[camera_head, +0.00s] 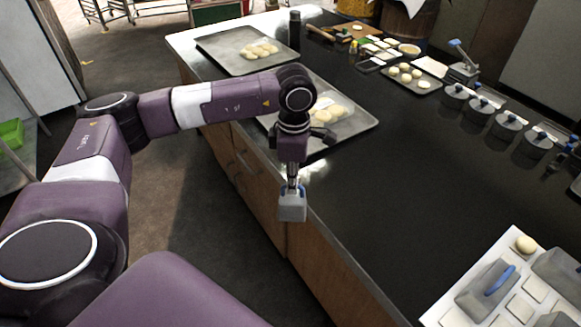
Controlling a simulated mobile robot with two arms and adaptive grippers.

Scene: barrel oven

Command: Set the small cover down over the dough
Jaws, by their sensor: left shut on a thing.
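The small cover (292,208) is a grey box with a blue handle on top. My left gripper (293,187) points down and is shut on it by that handle. It hangs in the air, in the picture across the counter's front edge and drawers. A round pale ball of dough (525,243) lies uncovered on the white board (506,247) at the lower right, well apart from the held cover. My right gripper is not in view.
A larger grey cover with a blue handle (485,290) stands on the board near the dough, with other grey blocks and pale squares. Trays of dough (222,53) lie along the far left, one behind my left arm. Several grey canisters (505,126) line the right. The dark counter's middle (400,180) is clear.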

